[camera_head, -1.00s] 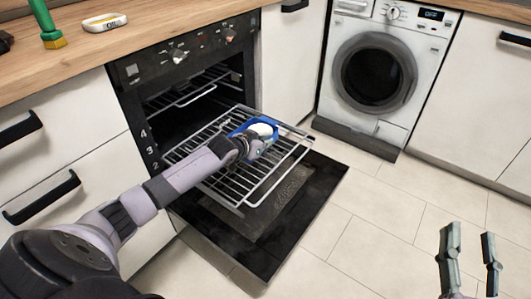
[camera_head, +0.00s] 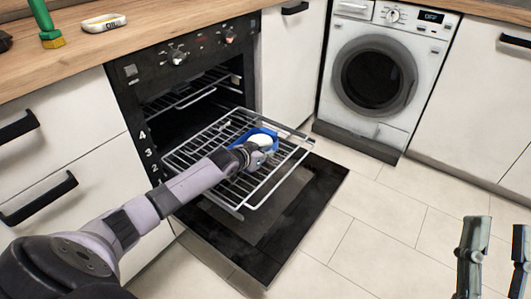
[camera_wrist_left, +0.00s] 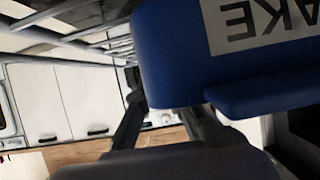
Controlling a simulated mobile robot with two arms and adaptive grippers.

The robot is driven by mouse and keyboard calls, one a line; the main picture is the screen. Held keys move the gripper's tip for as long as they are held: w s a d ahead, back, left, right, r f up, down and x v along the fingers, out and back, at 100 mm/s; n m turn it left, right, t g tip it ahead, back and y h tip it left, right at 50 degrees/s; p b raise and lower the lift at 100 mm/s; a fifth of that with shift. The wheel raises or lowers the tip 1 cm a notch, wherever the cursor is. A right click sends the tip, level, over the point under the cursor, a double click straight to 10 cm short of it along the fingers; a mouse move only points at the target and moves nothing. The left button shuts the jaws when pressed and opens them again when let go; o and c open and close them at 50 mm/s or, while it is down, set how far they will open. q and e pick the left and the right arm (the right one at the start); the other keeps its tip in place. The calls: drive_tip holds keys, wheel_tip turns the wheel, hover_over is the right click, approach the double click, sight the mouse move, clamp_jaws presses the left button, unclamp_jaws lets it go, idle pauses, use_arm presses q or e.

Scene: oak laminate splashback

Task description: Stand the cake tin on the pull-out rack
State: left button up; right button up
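The blue cake tin (camera_head: 262,132) is at the pull-out rack, partly hidden behind my left gripper (camera_head: 262,150). In the left wrist view the tin (camera_wrist_left: 170,55) fills the upper right, with a white label ending in "AKE". A dark finger of my left gripper reaches up against the tin there; the hold itself is mostly hidden. The wire pull-out rack (camera_head: 190,157) sticks out of the oven above the lowered door. The tin appears at or just above its wires; I cannot tell if it rests on them. My right gripper (camera_head: 493,255) is open and empty at the lower right.
The open oven door (camera_head: 315,190) lies below the rack. A washing machine (camera_head: 372,75) stands at the back right. A white timer (camera_head: 104,23) and a green-handled tool (camera_head: 45,25) are on the worktop. The tiled floor at the right is clear.

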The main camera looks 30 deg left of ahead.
use_arm(q)
drive_tip(key=o, duration=0.3)
